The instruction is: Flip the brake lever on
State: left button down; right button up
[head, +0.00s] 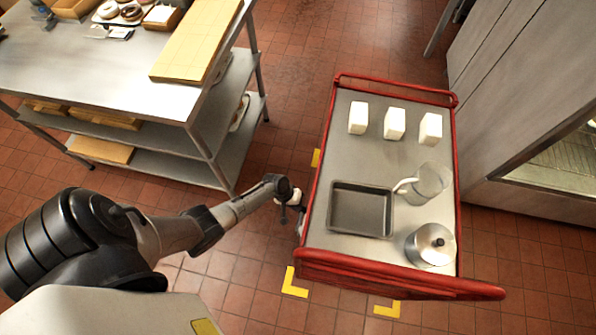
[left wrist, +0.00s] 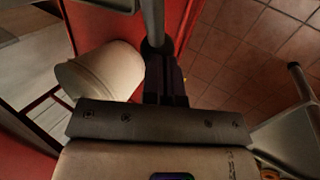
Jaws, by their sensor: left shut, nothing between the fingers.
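The red-railed cart (head: 322,150) stands in the middle of the head view. My left gripper (head: 284,214) is low beside its left side, near the front left corner. In the left wrist view my left gripper's dark fingers (left wrist: 160,75) are shut with nothing between them. Their tips are close to the end of a grey rod (left wrist: 153,20) beside the cart's red panel (left wrist: 182,22); I cannot tell if they touch. A pale cylinder (left wrist: 105,72) is just left of the fingers. I cannot make out for certain which part is the brake lever. My right gripper is not in view.
The cart carries white cartons (head: 395,122), a grey pan (head: 360,212), a clear pitcher (head: 428,182) and a metal pot (head: 432,245). A steel table (head: 110,75) stands left. Yellow floor marks (head: 292,284) lie by the cart. Tiled floor separates table and cart.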

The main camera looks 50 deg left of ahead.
pick_arm(q)
jog(key=shift+s+f, duration=0.2)
jog(key=shift+f, duration=0.1)
dwell(0.4)
jog(key=w+p+v, duration=0.1)
jog(key=p+v, duration=0.6)
jog(key=v, duration=0.7)
jog(key=shift+a+r, duration=0.15)
jog(key=shift+a, duration=0.3)
jog(key=shift+w, duration=0.1)
